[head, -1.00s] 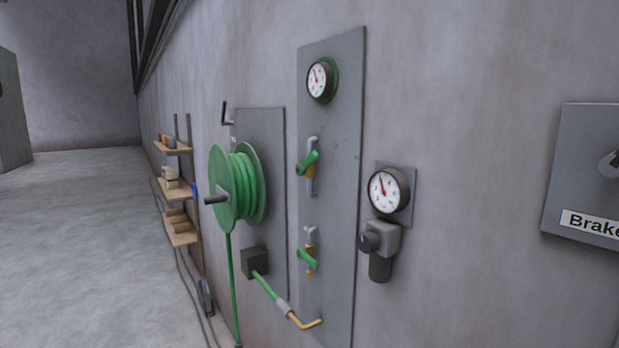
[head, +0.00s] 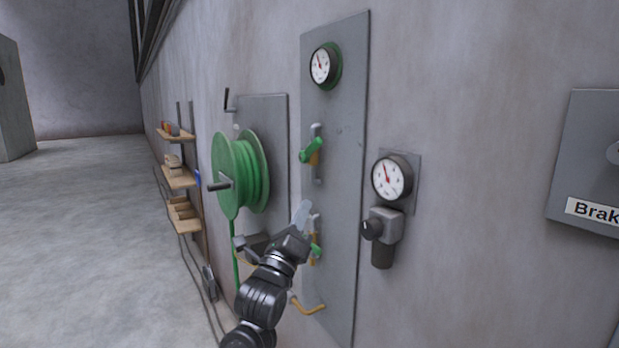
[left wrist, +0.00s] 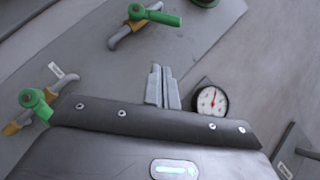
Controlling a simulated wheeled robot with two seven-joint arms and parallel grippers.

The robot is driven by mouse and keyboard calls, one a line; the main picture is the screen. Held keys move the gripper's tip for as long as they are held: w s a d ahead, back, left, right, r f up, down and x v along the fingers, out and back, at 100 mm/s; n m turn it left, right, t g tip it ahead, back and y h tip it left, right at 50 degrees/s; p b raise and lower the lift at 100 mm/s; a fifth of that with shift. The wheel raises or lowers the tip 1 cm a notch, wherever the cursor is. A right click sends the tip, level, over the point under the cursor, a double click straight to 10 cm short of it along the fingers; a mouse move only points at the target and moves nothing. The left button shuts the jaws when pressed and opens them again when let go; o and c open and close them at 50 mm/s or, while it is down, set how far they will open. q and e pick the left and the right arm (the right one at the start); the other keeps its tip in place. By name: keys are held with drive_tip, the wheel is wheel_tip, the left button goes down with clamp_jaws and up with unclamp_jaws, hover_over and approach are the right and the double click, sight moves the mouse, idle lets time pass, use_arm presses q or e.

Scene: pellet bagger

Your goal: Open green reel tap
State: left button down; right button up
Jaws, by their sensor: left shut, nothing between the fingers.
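Two taps with green handles sit on the tall grey panel (head: 345,130). The upper tap (head: 312,151) shows clear of my arm; the lower tap (head: 316,250) is partly hidden behind my left gripper (head: 301,214). My left gripper (left wrist: 162,80) is shut and empty, fingers together, apart from both taps. The green hose reel (head: 240,172) is left of the panel. My right gripper is not in view.
A white gauge (head: 391,177) with a dark regulator (head: 381,228) stands out right of the panel. A green-rimmed gauge (head: 323,65) is at the panel's top. A brass pipe end (head: 308,307) juts out low. Shelves (head: 181,178) are farther left; the floor there is clear.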

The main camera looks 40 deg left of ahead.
sight(311, 149)
use_arm(q)
drive_tip(key=p+x, duration=0.2)
drive_tip(key=x, duration=0.2)
drive_tip(key=s+a+r+p+x, duration=0.1)
drive_tip(key=p+x, duration=0.2)
drive_tip(key=x, duration=0.1)
drive_tip(key=p+x, duration=0.2)
drive_tip(key=x, duration=0.2)
drive_tip(key=shift+s+a+r, duration=0.1)
drive_tip(key=shift+a+r, duration=0.3)
